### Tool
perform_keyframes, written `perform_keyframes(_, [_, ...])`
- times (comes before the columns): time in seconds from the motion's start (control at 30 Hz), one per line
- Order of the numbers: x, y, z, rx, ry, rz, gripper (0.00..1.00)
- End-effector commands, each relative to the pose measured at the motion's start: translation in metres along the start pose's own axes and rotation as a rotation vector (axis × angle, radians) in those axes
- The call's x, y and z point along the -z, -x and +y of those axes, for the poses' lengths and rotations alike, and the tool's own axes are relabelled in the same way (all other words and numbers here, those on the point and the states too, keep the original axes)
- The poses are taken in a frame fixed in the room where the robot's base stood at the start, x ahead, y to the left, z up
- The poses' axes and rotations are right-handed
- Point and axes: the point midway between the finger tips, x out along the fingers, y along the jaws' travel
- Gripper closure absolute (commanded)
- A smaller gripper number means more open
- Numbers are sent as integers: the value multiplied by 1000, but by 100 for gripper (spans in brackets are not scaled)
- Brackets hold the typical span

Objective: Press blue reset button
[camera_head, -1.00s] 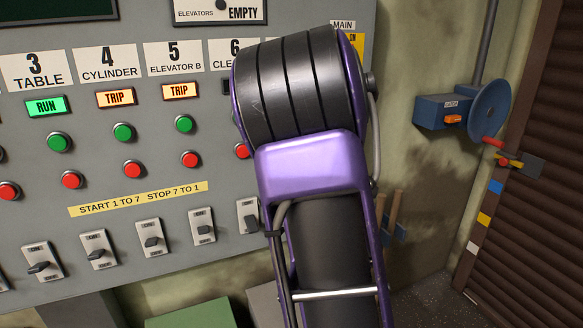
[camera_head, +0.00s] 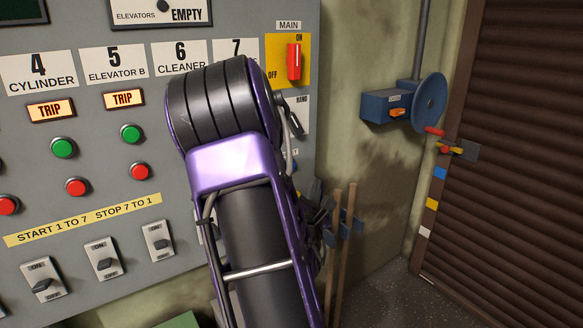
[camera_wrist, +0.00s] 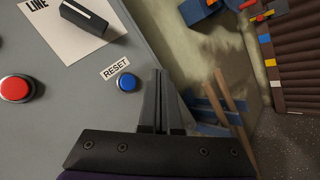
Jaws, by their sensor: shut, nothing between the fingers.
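The blue reset button (camera_wrist: 127,83) shows in the wrist view on the grey panel, just below a tilted white RESET label (camera_wrist: 116,68). My gripper (camera_wrist: 163,76) is shut and empty, with its fingertips close to the right of the button in the picture. I cannot tell how far the fingertips are from the panel surface.
A red button (camera_wrist: 17,89) and a black selector knob (camera_wrist: 85,17) sit on the panel near the blue button. The red main switch (camera_head: 294,62) is at upper right. Wooden handles (camera_head: 346,240) and a blue wall box with a handwheel (camera_head: 429,101) stand right of the panel.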

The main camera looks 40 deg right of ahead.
Motion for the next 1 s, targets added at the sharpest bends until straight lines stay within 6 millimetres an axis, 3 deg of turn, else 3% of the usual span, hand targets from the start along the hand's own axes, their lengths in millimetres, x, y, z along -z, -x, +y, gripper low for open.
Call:
perform_keyframes(0.5, [34, -45, 33, 0, 0, 2, 100])
perform_keyframes(1.0, [38, -51, 37, 0, 0, 2, 100])
